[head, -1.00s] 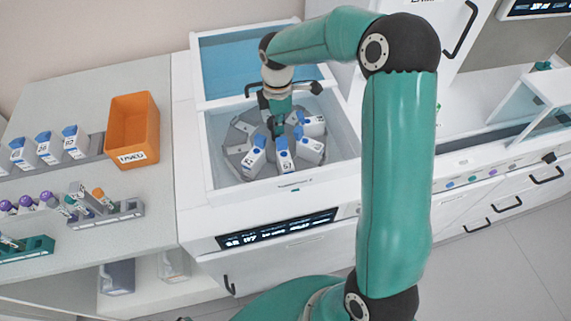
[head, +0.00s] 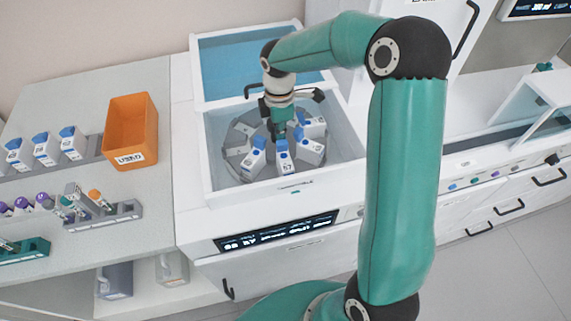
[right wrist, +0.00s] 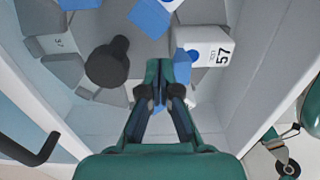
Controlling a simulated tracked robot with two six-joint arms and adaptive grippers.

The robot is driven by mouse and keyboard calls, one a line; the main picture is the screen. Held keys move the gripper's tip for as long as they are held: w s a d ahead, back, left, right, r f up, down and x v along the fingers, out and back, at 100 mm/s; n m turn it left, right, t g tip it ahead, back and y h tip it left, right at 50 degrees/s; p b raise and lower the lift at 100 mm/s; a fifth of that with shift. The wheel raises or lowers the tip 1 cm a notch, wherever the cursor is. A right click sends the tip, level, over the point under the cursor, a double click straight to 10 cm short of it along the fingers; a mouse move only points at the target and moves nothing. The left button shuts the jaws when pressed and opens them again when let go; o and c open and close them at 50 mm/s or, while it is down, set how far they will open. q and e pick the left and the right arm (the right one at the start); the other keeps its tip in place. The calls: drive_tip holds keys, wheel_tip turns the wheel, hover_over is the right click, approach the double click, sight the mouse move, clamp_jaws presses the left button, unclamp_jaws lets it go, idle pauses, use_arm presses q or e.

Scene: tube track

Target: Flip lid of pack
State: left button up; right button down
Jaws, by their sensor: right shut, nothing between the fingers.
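White packs with blue lids stand in a grey round carousel (head: 236,160) inside an open white bay. The pack marked 57 (head: 283,160) stands at the front; it also shows in the right wrist view (right wrist: 208,46), with blue parts at its end close to my fingers. I cannot tell whether its lid is open. Another pack (head: 254,160) stands to its left, and another (head: 311,149) to its right. My right gripper (head: 281,134) is shut and empty, pointing down just behind pack 57. Its fingers also show in the right wrist view (right wrist: 161,88). My left gripper is not in view.
White walls (head: 210,170) surround the carousel; a blue-tinted lid (head: 222,65) stands raised behind it. A dark round knob (right wrist: 108,62) rises near my fingers. An orange bin (head: 131,128) and racks of packs and tubes occupy the left bench.

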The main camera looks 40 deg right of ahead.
sight(283, 144)
drive_tip(key=shift+s+a+r, duration=0.15)
drive_tip(key=shift+s+a, duration=0.05)
drive_tip(key=shift+s, duration=0.15)
drive_tip(key=shift+s+r, duration=0.1)
drive_tip(key=shift+s, duration=0.05)
drive_tip(key=shift+s+a+r, duration=0.4)
drive_tip(key=shift+s+r, duration=0.1)
drive_tip(key=shift+s, duration=0.15)
drive_tip(key=shift+f, duration=0.1)
